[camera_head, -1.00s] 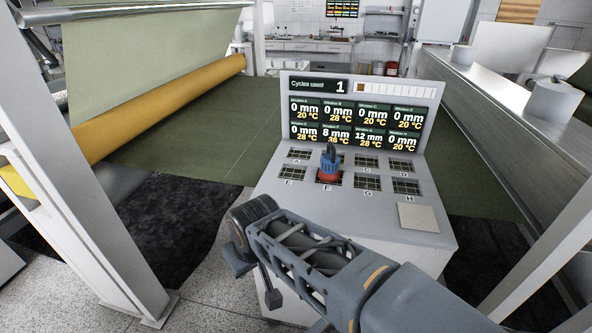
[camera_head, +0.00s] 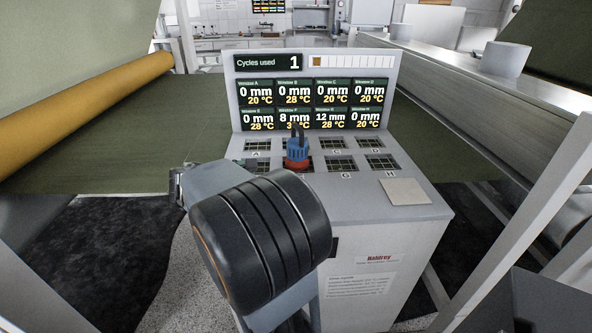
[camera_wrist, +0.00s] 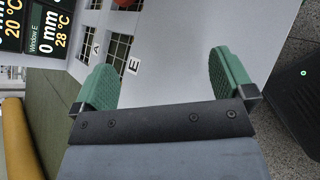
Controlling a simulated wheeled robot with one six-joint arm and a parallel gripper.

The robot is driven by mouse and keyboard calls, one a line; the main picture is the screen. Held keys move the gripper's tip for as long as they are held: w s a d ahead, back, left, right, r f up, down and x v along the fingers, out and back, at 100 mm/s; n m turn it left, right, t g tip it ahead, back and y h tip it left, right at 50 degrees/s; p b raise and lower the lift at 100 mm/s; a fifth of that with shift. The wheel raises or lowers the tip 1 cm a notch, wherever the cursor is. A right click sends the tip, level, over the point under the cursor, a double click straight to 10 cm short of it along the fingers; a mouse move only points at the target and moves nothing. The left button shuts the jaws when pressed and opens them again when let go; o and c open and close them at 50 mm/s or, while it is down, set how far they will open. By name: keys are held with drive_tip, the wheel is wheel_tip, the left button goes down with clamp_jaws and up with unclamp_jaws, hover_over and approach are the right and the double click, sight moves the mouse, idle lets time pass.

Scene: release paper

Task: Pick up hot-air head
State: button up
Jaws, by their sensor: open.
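The hot-air head (camera_head: 297,152), blue on top with a red lower part and a dark stem or cable, stands upright on the console (camera_head: 372,225) at the window grid marked F. In the wrist view only a red bit of what looks like it (camera_wrist: 125,3) shows at the top edge. My gripper (camera_wrist: 164,72) is open and empty, its two green fingers spread beside the console's sloped top, near windows A and E. The gripper lies apart from the head. In the head view my arm's dark joint hides most of the gripper.
The console's display (camera_head: 315,95) rises behind the windows. A beige square pad (camera_head: 404,192) lies at the panel's front right. A yellow roller (camera_head: 95,110) runs along the left, and a metal beam (camera_head: 470,90) with white rolls stands at the right.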

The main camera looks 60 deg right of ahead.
sight(289, 152)
drive_tip(key=w+d+n+h+b, duration=0.1)
drive_tip(key=d+n, duration=0.1)
drive_tip(key=d, duration=0.1)
drive_tip(key=d+f+n+h+b, duration=0.1)
drive_tip(key=d+h, duration=0.1)
drive_tip(key=d, duration=0.2)
drive_tip(key=w+d+n+g+h+b, duration=0.1)
drive_tip(key=d+n+h+b, duration=0.1)
drive_tip(key=d, duration=0.1)
drive_tip(key=shift+w+d+f+n, duration=0.2)
drive_tip(key=shift+w+f+n, duration=0.05)
drive_tip(key=shift+w+n, duration=0.05)
drive_tip(key=shift+h, duration=0.4)
drive_tip(key=d, duration=0.5)
drive_tip(key=s+d, duration=0.1)
drive_tip(key=d, duration=0.1)
drive_tip(key=shift+d+r, duration=0.1)
drive_tip(key=shift+d, duration=0.3)
drive_tip(key=shift+s+d+b, duration=0.15)
drive_tip(key=shift+s+d, duration=0.1)
drive_tip(key=shift+d, duration=0.75)
drive_tip(key=shift+s+d+b, duration=0.15)
drive_tip(key=shift+s+d, duration=0.05)
drive_tip(key=shift+d, duration=0.8)
drive_tip(key=shift+s+d+b, duration=0.15)
drive_tip(key=shift+s+d, duration=0.1)
drive_tip(key=shift+d, duration=0.75)
drive_tip(key=shift+c, duration=0.5)
